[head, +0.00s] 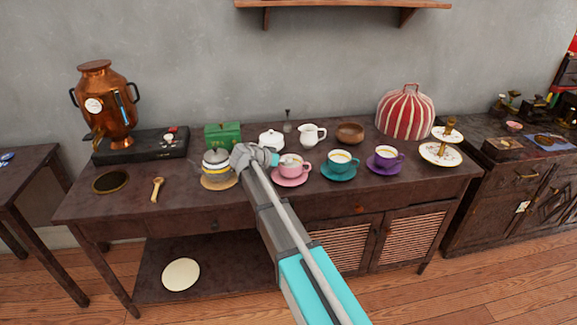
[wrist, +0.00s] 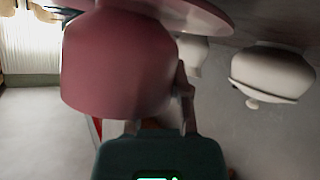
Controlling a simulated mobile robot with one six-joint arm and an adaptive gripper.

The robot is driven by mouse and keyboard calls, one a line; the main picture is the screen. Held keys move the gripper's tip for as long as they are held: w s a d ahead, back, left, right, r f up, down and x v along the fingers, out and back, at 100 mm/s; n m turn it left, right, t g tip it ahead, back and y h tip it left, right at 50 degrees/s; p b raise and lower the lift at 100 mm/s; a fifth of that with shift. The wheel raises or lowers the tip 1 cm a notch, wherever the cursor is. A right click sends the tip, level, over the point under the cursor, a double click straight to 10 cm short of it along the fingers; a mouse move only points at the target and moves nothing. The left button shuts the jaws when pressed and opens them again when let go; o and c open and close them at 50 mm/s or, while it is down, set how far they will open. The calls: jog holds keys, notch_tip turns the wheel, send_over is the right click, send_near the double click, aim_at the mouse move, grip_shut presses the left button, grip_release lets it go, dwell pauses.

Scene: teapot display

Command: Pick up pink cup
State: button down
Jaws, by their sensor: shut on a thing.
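The pink cup (head: 293,167) is upright at its pink saucer (head: 291,181), near the middle of the table. I cannot tell whether it rests on the saucer or is slightly raised. My gripper (head: 277,159) is at the left side of the cup, shut on it. In the wrist view, which is upside down, the cup (wrist: 115,65) fills the upper left and the saucer (wrist: 205,12) shows above it. One finger shows beside the cup; the cup hides part of the jaws. The grip point is partly hidden by my wrist in the head view.
A teal cup (head: 340,161) and a purple cup (head: 386,156) on saucers stand right. A white sugar bowl (head: 271,139), cream jug (head: 311,134) and wooden bowl (head: 350,132) stand behind. The table front left is mostly clear.

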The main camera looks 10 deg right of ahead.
jog(key=shift+r, duration=0.1)
notch_tip(320, 180, up, 3)
jog(key=p, duration=0.2)
jog(key=shift+p, duration=0.4)
jog(key=s+r+p, duration=0.9)
jog(key=s+p, duration=0.1)
jog(key=s, duration=0.4)
jog(key=shift+r, duration=0.4)
